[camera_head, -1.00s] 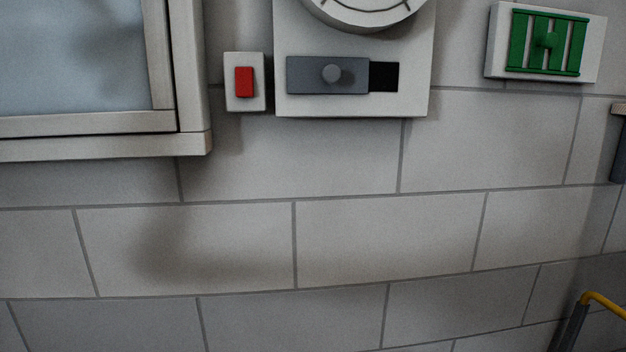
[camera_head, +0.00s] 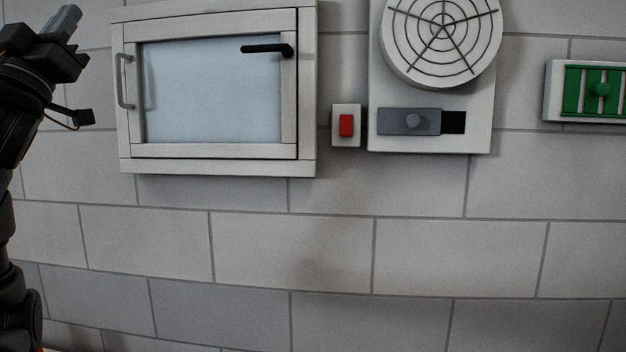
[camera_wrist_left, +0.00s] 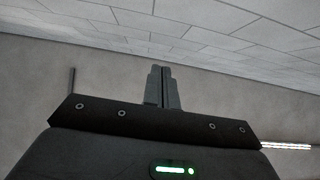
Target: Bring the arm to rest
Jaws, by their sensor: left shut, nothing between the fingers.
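My left gripper (camera_head: 64,22) is at the upper left of the head view, at the end of my dark arm, which stands upright along the left edge. Its fingers point up and are left of the white-framed window, apart from it in the picture. In the left wrist view the two fingers (camera_wrist_left: 162,86) are together with nothing between them, in front of a plain wall and the tiled ceiling (camera_wrist_left: 200,25). My right gripper is in neither view.
A white-framed window (camera_head: 215,90) with a handle hangs on the block wall. Right of it are a red switch (camera_head: 346,125), a round grille (camera_head: 443,35) above a grey slider (camera_head: 400,121), and a green slatted vent (camera_head: 600,90). The wall below is bare.

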